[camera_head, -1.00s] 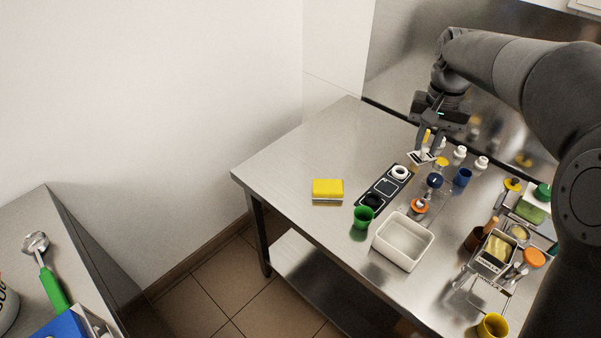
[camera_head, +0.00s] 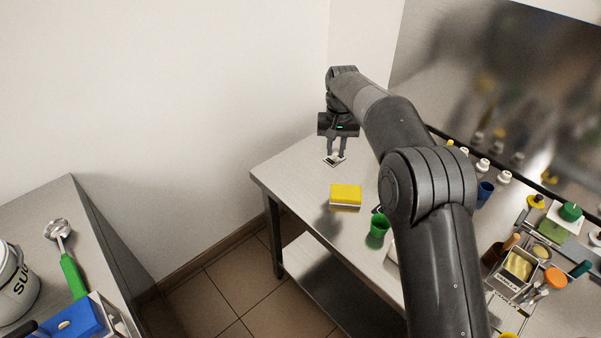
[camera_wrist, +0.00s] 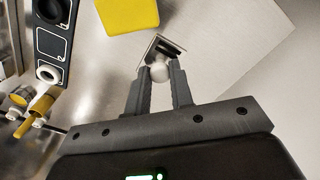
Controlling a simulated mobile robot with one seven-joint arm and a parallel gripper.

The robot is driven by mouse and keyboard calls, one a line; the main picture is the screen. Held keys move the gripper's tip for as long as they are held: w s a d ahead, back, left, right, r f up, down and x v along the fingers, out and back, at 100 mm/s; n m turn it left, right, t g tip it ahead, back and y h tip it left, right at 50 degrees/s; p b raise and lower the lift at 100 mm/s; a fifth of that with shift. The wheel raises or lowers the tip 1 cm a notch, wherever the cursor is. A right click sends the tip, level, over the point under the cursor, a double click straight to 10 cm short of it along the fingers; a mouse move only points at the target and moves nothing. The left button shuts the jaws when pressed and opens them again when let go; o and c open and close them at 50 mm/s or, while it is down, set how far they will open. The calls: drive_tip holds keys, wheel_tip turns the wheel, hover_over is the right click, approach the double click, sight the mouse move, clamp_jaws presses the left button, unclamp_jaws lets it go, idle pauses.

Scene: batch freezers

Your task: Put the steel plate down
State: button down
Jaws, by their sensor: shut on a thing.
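The steel plate (camera_head: 328,161) is a small flat piece with dark slots and a pale round knob. My gripper (camera_head: 336,153) is shut on the knob, with the plate under its fingertips, over the far left part of the steel table (camera_head: 290,172). In the wrist view the knob sits between the two fingers of my gripper (camera_wrist: 158,74), and the plate (camera_wrist: 151,47) shows tilted in the picture just beyond them. I cannot tell whether the plate touches the table.
A dark panel with round and square places (camera_wrist: 50,38) shows in the wrist view. Bare table surrounds the plate.

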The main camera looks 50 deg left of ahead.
drive_tip(key=s+a+f, duration=0.1)
drive_tip(key=a+f, duration=0.1)
drive_tip(key=a, duration=0.1)
drive_tip(key=s+a+f, duration=0.2)
drive_tip(key=a, duration=0.1)
drive_tip(key=s+a+f, duration=0.2)
drive_tip(key=a, duration=0.1)
drive_tip(key=shift+a+f, duration=0.15)
drive_tip(key=shift+f, duration=2.1)
drive_tip(key=shift+f, duration=0.15)
drive_tip(key=c, duration=1.3)
unclamp_jaws()
wheel_tip(320, 180, up, 12)
drive_tip(key=shift+r, duration=0.15)
